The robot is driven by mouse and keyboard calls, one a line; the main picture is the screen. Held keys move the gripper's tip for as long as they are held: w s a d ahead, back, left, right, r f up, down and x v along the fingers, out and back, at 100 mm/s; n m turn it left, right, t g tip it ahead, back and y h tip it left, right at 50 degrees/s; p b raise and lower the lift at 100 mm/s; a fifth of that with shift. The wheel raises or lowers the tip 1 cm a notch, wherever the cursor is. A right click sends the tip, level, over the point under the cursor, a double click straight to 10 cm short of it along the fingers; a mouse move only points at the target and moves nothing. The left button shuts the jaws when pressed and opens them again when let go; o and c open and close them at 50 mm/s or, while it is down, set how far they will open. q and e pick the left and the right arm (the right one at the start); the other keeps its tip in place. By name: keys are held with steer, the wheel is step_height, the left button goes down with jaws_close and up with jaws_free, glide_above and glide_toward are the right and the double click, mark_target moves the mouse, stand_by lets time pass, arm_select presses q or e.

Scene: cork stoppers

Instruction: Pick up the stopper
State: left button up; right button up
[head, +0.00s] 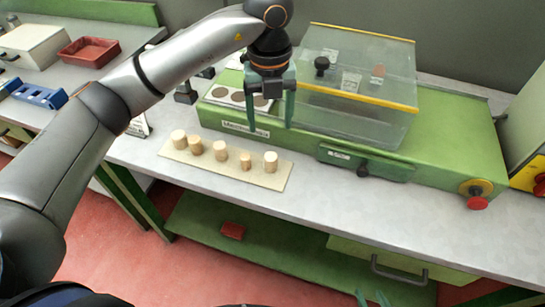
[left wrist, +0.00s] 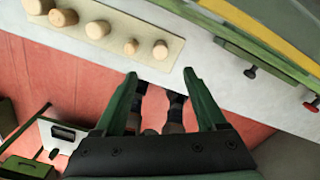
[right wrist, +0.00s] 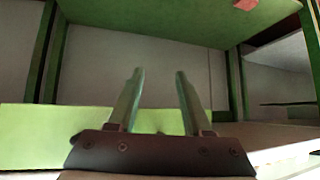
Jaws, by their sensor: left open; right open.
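Several pale cork stoppers of differing widths stand upright in a row on a beige board (head: 232,173) at the bench's front. They run from a wide one at the left (head: 179,139) to one at the right end (head: 270,161); a narrower one (head: 245,160) stands beside that. My left gripper (head: 270,127) is open and empty, pointing down, appearing just behind the board's right end. In the left wrist view, the stoppers (left wrist: 97,29) are at upper left, outside the open fingers (left wrist: 160,73). My right gripper (head: 371,297) is open and empty, low before the bench; its wrist view (right wrist: 159,73) shows no stoppers.
A green machine (head: 440,140) with a clear cover (head: 350,100) stands behind the board. A red tray (head: 88,51) and blue rack (head: 40,95) are on the left bench. A green shelf (head: 285,250) below holds a red block (head: 232,230). Bare bench lies right of the board.

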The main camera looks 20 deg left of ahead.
mark_target(271, 157)
arm_select(q)
step_height(271, 157, down, 12)
steer(key=shift+d+p, duration=0.1)
steer(key=shift+p, duration=0.6)
steer(key=shift+c, duration=0.2)
jaws_close()
